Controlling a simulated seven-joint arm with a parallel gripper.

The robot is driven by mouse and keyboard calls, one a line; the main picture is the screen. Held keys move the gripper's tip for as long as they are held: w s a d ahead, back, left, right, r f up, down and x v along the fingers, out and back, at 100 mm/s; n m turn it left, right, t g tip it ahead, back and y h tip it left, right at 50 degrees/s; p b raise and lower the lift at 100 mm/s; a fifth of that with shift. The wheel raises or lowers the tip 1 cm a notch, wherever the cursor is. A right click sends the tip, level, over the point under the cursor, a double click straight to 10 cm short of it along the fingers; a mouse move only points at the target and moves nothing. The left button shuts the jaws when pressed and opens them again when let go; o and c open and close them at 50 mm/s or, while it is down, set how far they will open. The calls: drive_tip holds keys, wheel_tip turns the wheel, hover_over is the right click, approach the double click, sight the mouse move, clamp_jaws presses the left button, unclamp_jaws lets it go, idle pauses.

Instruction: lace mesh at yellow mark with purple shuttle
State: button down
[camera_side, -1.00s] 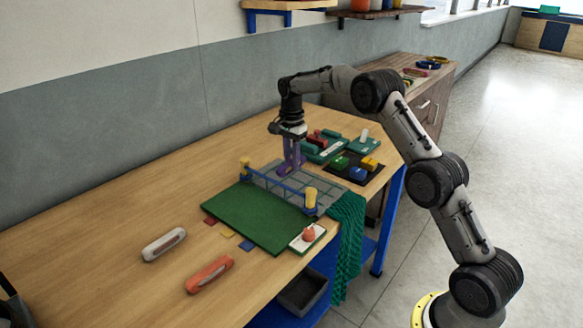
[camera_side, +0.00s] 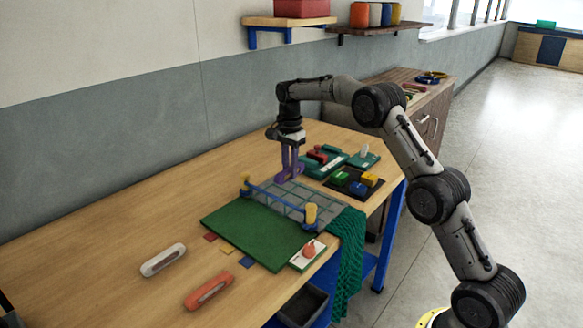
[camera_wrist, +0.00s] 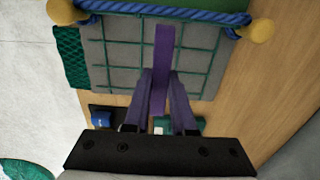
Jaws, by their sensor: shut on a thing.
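My gripper (camera_side: 290,170) points down at the far edge of the net. It is shut on the purple shuttle (camera_wrist: 162,55), which also shows low between the fingers in the side view (camera_side: 284,177). In the wrist view the shuttle reaches over the green mesh (camera_wrist: 120,57) toward the blue rope (camera_wrist: 170,10). The mesh lies on a grey panel and the rope runs between two yellow-topped posts. A yellow mark (camera_side: 228,248) lies on the table by the green mat, between a red and a blue one. I cannot see a yellow mark on the mesh itself.
The green mat (camera_side: 250,222) lies in front of the rope. A white-grey shuttle (camera_side: 163,260) and an orange shuttle (camera_side: 209,291) lie on the bare table at left. A dark tray (camera_side: 352,191) with coloured blocks and a card with a red knob (camera_side: 309,251) stand at right.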

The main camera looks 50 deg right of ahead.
drive_tip(key=a, duration=1.4)
drive_tip(key=shift+a, duration=0.3)
idle(0.3)
